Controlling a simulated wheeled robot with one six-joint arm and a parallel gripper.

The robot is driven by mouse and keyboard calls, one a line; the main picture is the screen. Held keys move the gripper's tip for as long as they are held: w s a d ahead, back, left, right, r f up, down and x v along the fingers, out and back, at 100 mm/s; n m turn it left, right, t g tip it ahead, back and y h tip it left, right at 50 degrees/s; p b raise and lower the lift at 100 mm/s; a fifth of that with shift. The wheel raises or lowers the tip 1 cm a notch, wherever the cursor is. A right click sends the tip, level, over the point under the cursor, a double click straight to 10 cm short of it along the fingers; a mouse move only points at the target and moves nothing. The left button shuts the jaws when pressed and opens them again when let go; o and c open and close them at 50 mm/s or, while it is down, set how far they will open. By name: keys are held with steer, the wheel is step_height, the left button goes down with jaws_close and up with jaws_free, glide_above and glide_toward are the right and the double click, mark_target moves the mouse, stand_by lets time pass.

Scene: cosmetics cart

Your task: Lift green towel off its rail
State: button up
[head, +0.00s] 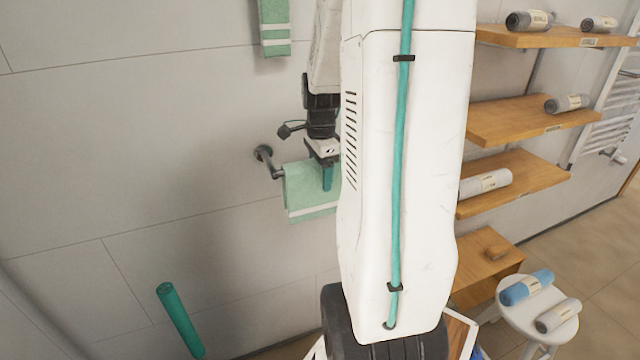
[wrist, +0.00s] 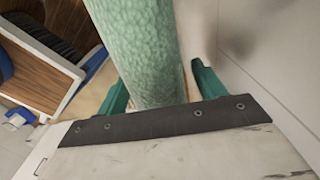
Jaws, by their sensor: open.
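A light green towel (head: 305,195) with a pale stripe near its lower edge hangs over a dark wall rail (head: 264,158). My white arm hides the towel's right part and the rail's other end. My gripper (head: 327,178) points down at the towel, its teal fingers in front of the cloth in the head view. In the wrist view the towel (wrist: 143,45) runs between the two open fingers of my gripper (wrist: 160,88), one on each side. I cannot tell whether either finger touches the cloth.
A second green towel (head: 273,30) hangs higher on the wall. Wooden shelves (head: 530,115) with rolled towels stand at the right, above a white stool (head: 545,320) with a blue roll (head: 526,287) and a pale roll.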

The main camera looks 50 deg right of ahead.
steer(key=c, duration=1.1)
steer(key=shift+c, duration=0.2)
steer(key=shift+r, duration=0.15)
step_height(320, 180, up, 18)
steer(key=s+a, duration=0.4)
steer(key=s, duration=0.3)
steer(key=s+a, duration=0.5)
steer(key=s, duration=0.3)
steer(key=shift+s+a, duration=0.2)
steer(key=shift+a, duration=0.05)
